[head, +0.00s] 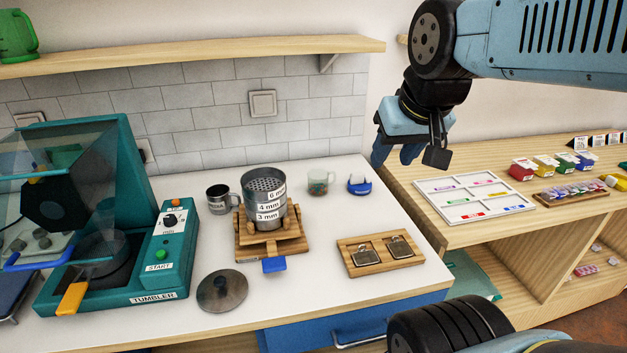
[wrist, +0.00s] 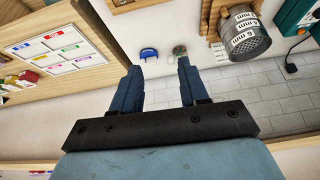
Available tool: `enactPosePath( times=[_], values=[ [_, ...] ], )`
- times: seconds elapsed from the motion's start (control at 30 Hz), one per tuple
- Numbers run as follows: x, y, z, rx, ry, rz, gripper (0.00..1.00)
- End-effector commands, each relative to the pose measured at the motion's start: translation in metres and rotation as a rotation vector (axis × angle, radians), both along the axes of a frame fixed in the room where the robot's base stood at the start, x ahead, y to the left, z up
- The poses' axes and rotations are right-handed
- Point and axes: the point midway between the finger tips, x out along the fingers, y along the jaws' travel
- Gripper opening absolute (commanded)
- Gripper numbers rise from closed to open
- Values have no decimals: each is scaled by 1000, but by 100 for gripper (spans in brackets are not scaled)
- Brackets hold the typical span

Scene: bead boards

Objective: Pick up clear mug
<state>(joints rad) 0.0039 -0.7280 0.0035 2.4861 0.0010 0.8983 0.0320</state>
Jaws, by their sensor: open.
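The clear mug (head: 319,182) stands on the white counter near the tiled wall, between the metal sieve stack and a blue-and-white item. It seems to hold small coloured bits at the bottom. In the wrist view the clear mug (wrist: 179,51) is small, beyond the right finger. My gripper (head: 410,155) hangs in the air above and to the right of the mug, over the gap by the wooden shelf unit. In the wrist view my gripper (wrist: 160,76) shows two blue fingers apart, with nothing between them.
The sieve stack (head: 264,200) stands left of the mug, with a metal cup (head: 218,199) beyond it. The blue item (head: 359,185) sits close on the mug's right. A wooden tray (head: 380,254) lies in front. A wall shelf (head: 190,54) runs above the counter.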

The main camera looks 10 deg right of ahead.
Motion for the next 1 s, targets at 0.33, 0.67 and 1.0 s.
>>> enactPosePath(
  times=[0.33,0.67,1.0],
  values=[
    [82,0,2,131,82,-298,44],
    [177,-1,-23,271,164,-645,44],
    [269,-4,-75,402,245,-1005,44]
  ],
)
